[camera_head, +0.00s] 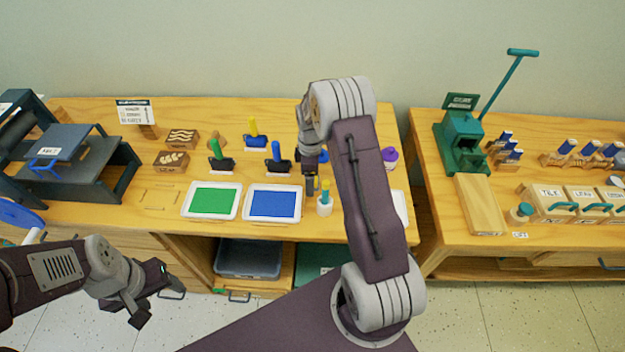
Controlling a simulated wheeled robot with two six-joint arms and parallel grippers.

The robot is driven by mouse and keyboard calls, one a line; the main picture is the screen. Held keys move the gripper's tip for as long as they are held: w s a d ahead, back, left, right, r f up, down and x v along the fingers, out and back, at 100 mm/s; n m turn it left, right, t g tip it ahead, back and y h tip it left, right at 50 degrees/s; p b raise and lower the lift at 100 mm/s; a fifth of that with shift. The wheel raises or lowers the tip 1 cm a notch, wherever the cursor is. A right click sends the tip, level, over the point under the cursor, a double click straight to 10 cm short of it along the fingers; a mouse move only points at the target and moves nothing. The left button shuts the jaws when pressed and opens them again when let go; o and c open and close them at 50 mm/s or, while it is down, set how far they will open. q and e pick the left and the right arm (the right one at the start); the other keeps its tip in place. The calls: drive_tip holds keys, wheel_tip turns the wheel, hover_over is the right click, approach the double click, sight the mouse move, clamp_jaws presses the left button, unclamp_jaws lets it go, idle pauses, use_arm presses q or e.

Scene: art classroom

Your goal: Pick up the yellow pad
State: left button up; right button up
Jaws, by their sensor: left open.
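No yellow pad shows clearly. A white-rimmed pad edge (400,207) shows just right of my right arm, which hides the rest, so its colour cannot be told. A green pad (213,201) and a blue pad (273,203) lie in white trays along the table's front. My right gripper (311,185) points down over the table, right of the blue pad and beside a small white pot (324,206); its jaw opening is unclear. My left gripper (150,301) is open and empty, low in front of the table, left of the pads.
Rollers with yellow (253,128), green and blue handles stand behind the pads. Carved wooden blocks (171,161) lie left of them. A dark press (75,165) fills the table's left end. A second table (450,230) with a green press stands right, across a narrow gap.

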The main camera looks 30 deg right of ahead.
drive_tip(key=shift+f, duration=0.2)
drive_tip(key=c, duration=1.6)
drive_tip(key=shift+r, duration=0.55)
wheel_tip(320, 180, up, 3)
drive_tip(key=shift+w, duration=0.1)
drive_tip(key=s+d+r, duration=0.7)
drive_tip(key=s+d, duration=0.1)
drive_tip(key=shift+s+d, duration=0.15)
drive_tip(key=shift+d, duration=0.1)
